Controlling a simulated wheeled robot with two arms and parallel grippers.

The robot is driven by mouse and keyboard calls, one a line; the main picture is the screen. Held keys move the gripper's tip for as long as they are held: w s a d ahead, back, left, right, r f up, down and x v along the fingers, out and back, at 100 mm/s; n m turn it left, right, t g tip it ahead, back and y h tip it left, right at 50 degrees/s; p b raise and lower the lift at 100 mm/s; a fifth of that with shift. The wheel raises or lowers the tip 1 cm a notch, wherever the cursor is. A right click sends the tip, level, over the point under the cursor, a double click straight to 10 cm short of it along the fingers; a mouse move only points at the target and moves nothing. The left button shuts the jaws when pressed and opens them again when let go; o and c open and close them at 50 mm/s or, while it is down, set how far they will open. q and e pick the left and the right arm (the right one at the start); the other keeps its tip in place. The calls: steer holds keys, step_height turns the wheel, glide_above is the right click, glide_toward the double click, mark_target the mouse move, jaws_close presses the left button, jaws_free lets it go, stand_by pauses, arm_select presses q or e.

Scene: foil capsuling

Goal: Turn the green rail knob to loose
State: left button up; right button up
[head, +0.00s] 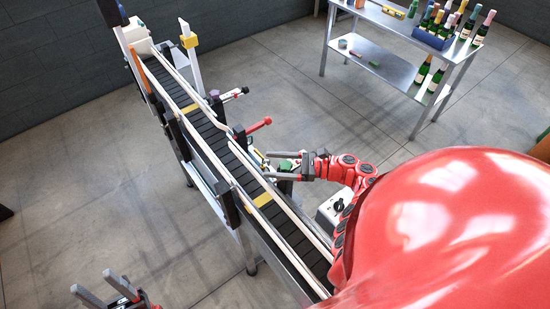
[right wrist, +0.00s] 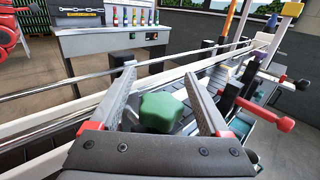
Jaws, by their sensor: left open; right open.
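The green rail knob (right wrist: 162,112) is a lobed star knob beside the conveyor. In the right wrist view it sits between the two fingers of my right gripper (right wrist: 160,76), with space visible on both sides. The fingers are spread around it and not closed on it. In the head view my right gripper (head: 268,165) reaches in from the right at the conveyor's near side, and the green knob (head: 286,165) shows small and partly covered between its fingers. My left gripper (head: 103,287) is open and empty at the bottom left, away from the conveyor.
The conveyor (head: 220,143) with light side rails runs diagonally through the scene. A red-ended handle (head: 258,126) sticks out beside it, also in the right wrist view (right wrist: 272,115). A grey control box (head: 333,207) stands nearby. A metal table (head: 400,72) with several bottles is at the back right.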

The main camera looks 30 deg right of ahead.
jaws_close()
stand_by(0.3)
steer(key=n+g+y+b, duration=0.1)
steer(key=n+g+b, duration=0.1)
steer(key=b, duration=0.5)
steer(key=s+n+g+y+b, duration=0.1)
steer(key=n+g+b, duration=0.1)
steer(key=g+b, duration=0.2)
steer(key=n+g+y+b, duration=0.1)
steer(key=n+g+b, duration=0.1)
steer(key=b, duration=0.8)
steer(key=shift+s+a+g+y, duration=0.25)
steer(key=shift+a+g+y, duration=0.05)
steer(key=shift+g, duration=0.1)
